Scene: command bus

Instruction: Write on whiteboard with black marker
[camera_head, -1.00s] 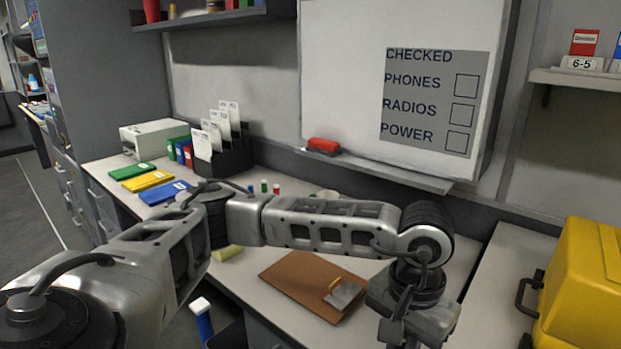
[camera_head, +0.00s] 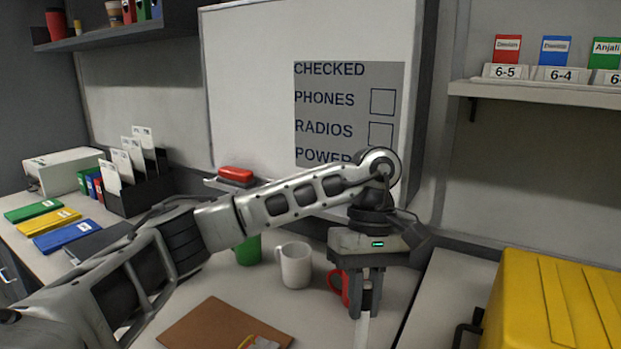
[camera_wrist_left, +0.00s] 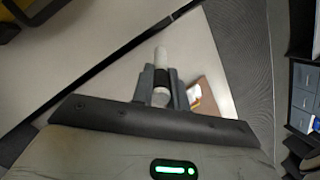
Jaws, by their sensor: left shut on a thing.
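The whiteboard (camera_head: 250,70) hangs on the back wall. Its grey panel (camera_head: 330,83) reads CHECKED, PHONES, RADIOS, POWER. The boxes beside PHONES (camera_head: 382,101) and RADIOS (camera_head: 380,134) look empty; my left arm hides the POWER box. My left gripper (camera_head: 366,308) points down above the desk, below and in front of the board. It is shut on a white marker with a dark band (camera_head: 362,331), which sticks out below the fingers. In the left wrist view the marker (camera_wrist_left: 161,56) stands between the fingers (camera_wrist_left: 163,85). My right gripper is out of view.
A red eraser (camera_head: 235,174) lies on the board's ledge. A white mug (camera_head: 295,266), a green cup (camera_head: 248,251) and a red mug (camera_head: 336,284), partly hidden by my gripper, stand on the desk. A brown clipboard (camera_head: 205,325) lies in front. A yellow case (camera_head: 560,300) is at right.

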